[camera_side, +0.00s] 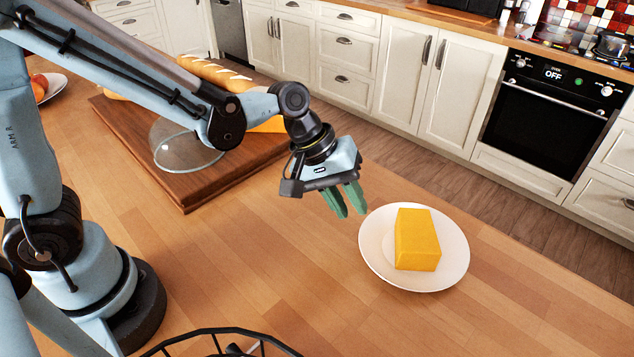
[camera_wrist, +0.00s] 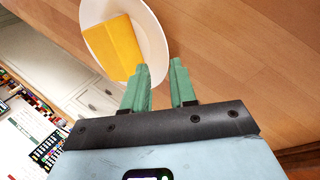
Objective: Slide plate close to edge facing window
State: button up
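A round white plate (camera_side: 455,246) lies flat on the wooden island top, near its far edge. A yellow block, like cheese (camera_side: 416,240), rests on the plate. My gripper (camera_side: 350,213) hangs just left of the plate in the side view, with its green fingers pointing down. The fingers are apart with nothing between them. In the wrist view, the plate (camera_wrist: 155,45) and the yellow block (camera_wrist: 119,48) lie beyond the fingertips (camera_wrist: 158,66), with the plate's rim close to them. Whether a fingertip touches the rim, I cannot tell. No window is seen.
A dark wooden board (camera_side: 186,193) with a clear glass dome (camera_side: 180,150) and bread (camera_side: 215,75) lies to the left. A black wire basket (camera_side: 225,338) is at the front. The island edge drops to the floor (camera_side: 400,140) behind the plate. The countertop (camera_side: 320,290) before the plate is clear.

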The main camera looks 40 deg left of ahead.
aim_at(368, 236)
jog(key=shift+x, duration=3.45)
grip_shut()
